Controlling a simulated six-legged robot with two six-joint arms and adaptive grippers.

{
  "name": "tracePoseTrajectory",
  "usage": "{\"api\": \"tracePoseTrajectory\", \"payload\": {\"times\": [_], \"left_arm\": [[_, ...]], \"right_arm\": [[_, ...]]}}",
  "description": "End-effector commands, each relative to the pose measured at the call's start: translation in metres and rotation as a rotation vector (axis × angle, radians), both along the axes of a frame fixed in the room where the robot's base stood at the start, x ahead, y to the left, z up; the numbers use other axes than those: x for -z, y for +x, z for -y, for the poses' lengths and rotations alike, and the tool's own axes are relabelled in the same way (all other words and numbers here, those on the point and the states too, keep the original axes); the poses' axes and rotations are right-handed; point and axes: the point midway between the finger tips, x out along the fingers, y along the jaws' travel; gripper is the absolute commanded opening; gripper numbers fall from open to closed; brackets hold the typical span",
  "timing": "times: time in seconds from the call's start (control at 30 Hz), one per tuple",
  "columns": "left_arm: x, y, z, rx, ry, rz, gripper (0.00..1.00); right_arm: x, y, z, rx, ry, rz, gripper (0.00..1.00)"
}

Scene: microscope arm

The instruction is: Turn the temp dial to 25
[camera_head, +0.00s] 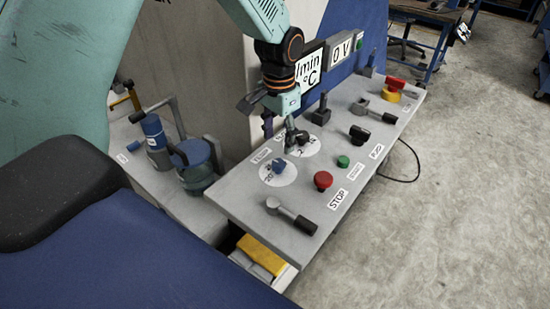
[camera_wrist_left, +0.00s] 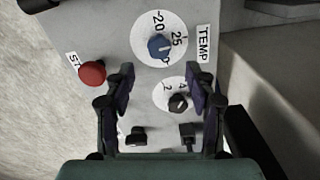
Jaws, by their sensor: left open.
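The temp dial is a blue knob (camera_head: 279,165) on a white round scale (camera_head: 278,178), near the front end of the grey panel. In the left wrist view the blue knob (camera_wrist_left: 159,46) shows near the top middle, with 20 and 25 printed on its scale and the TEMP label (camera_wrist_left: 203,43) to the right. I cannot tell exactly where the knob points. My left gripper (camera_head: 281,133) is open above the panel, just behind the temp dial. In the left wrist view its fingertips (camera_wrist_left: 161,74) are apart and lie below the blue knob, not around it. My right gripper is not in view.
A second, dark dial (camera_wrist_left: 178,102) is close to the left fingers. A red stop button (camera_head: 323,180), a green button (camera_head: 343,161) and a front lever (camera_head: 291,214) also stand up from the panel (camera_head: 238,191). Blue-topped containers (camera_head: 194,160) stand left of it.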

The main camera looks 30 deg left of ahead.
Motion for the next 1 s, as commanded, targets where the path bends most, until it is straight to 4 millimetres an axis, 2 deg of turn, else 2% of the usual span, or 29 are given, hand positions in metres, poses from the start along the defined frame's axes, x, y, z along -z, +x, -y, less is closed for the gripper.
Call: {"api": "tracePoseTrajectory", "payload": {"times": [0.2, 0.4, 0.57, 0.83, 1.0], "left_arm": [[0.036, -0.001, 0.001, 0.003, 0.001, -0.008, 0.56], [0.061, -0.001, 0.000, 0.002, 0.001, -0.006, 0.56], [0.070, -0.001, 0.000, 0.001, 0.001, -0.004, 0.56], [0.071, -0.002, 0.000, -0.001, 0.001, -0.004, 0.56], [0.071, -0.002, 0.000, -0.001, 0.000, -0.004, 0.41]], "right_arm": [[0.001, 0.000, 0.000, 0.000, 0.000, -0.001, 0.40], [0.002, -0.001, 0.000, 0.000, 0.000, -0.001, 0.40], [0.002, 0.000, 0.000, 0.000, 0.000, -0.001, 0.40], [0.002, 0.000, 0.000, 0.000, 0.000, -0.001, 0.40], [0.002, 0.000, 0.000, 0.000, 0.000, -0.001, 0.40]]}}
